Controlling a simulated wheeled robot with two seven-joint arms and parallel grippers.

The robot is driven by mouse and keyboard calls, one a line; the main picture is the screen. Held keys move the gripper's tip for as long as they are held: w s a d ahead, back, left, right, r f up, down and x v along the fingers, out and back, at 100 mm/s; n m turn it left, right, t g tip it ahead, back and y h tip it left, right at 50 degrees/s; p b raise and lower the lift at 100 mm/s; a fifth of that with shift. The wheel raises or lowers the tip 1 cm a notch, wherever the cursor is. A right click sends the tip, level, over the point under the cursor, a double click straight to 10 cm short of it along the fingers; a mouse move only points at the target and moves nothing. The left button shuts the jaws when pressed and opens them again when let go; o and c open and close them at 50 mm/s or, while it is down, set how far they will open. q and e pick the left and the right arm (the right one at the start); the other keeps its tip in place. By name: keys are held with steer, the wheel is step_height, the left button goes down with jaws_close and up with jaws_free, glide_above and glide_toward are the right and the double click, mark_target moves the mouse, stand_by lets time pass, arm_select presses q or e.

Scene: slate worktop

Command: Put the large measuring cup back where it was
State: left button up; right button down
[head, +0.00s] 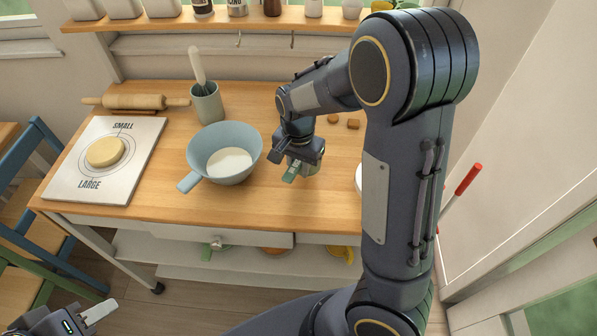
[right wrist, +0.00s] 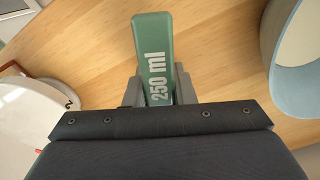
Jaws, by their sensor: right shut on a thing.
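The large measuring cup shows in the right wrist view as a green handle (right wrist: 153,50) marked "250 ml". My right gripper (right wrist: 158,95) is shut on this handle. In the head view the green handle (head: 293,172) sticks out below my right gripper (head: 300,158), over the worktop to the right of the blue bowl. The cup's bowl is mostly hidden by the gripper, and I cannot tell whether it touches the wood. My left gripper (head: 88,314) is at the bottom left, partly cut off, away from the worktop; its opening is unclear.
The blue bowl (head: 203,143) holds something white. A white dial scale (right wrist: 25,135) is largely hidden behind my right arm in the head view. Brown cubes (head: 333,119), a utensil pot (head: 207,104), a rolling pin (head: 135,102) and a SMALL/LARGE board (head: 72,182) stand around. Two hooks (head: 238,40) hang below the wall shelf.

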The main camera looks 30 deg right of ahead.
steer(key=shift+f, duration=1.55)
steer(key=shift+f, duration=0.15)
steer(key=c, duration=1.2)
jaws_free()
